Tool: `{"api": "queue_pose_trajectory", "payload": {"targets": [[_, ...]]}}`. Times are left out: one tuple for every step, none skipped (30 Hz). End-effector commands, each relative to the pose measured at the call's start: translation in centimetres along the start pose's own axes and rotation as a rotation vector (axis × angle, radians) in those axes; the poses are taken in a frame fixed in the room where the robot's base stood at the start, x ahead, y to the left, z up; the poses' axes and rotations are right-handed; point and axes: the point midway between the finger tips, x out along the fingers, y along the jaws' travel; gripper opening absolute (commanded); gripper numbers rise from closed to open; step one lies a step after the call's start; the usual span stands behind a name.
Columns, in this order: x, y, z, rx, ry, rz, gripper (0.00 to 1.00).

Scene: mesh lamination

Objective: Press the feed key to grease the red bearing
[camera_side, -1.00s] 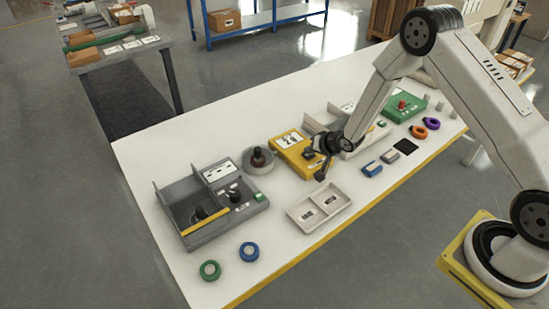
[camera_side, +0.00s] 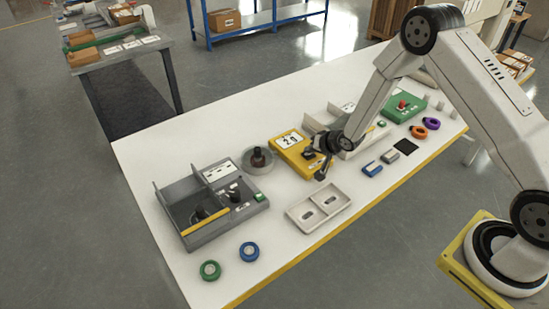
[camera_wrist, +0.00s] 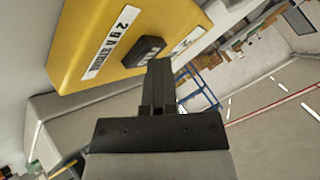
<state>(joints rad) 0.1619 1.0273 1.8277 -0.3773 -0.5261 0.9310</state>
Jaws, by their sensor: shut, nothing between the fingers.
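The yellow unit (camera_side: 289,159) stands near the middle of the white table, with a "2 g" label on top. In the wrist view the yellow unit (camera_wrist: 85,40) fills the upper left, and a dark raised key (camera_wrist: 143,50) is on its labelled face. My gripper (camera_wrist: 160,64) is shut and empty, its fingertips close beside the key; I cannot tell if they touch. In the side view my gripper (camera_side: 311,152) is at the unit's right part, covering some of it. I cannot make out a clearly red bearing; a dark reddish piece (camera_side: 258,157) sits on a round grey stand.
A grey open fixture (camera_side: 195,231) is at left, with green (camera_side: 210,270) and blue (camera_side: 249,251) rings in front. A two-part tray (camera_side: 303,223) lies before my gripper. Blue and grey blocks, purple and orange rings and a green box (camera_side: 390,112) are to the right.

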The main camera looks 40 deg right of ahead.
Motion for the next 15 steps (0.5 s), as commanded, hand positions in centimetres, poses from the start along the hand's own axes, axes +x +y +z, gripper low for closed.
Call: {"api": "queue_pose_trajectory", "payload": {"targets": [[-0.19,-0.08,-0.06,0.000,-0.001,0.001,0.00],[-0.29,-0.15,-0.12,0.000,-0.001,0.001,0.00],[-0.41,-0.23,-0.21,0.000,-0.001,0.001,0.00],[-0.50,-0.29,-0.26,0.001,-0.001,0.001,0.00],[-0.58,-0.35,-0.32,0.001,-0.001,0.001,0.00],[-0.69,-0.43,-0.41,0.001,-0.001,0.001,0.00],[-0.76,-0.49,-0.47,0.001,0.000,0.001,0.00],[-0.83,-0.54,-0.53,0.001,0.000,0.000,0.00],[-0.90,-0.60,-0.59,0.001,0.000,0.000,0.00],[-0.93,-0.63,-0.62,0.001,0.001,0.000,0.00],[-0.96,-0.65,-0.65,0.001,0.001,0.000,0.00],[-0.98,-0.67,-0.66,0.001,0.001,0.000,0.00],[-0.99,-0.67,-0.66,0.001,0.001,0.000,0.00],[-0.99,-0.67,-0.67,0.001,0.001,0.000,0.00],[-0.99,-0.67,-0.67,0.001,0.001,0.000,0.00]]}}
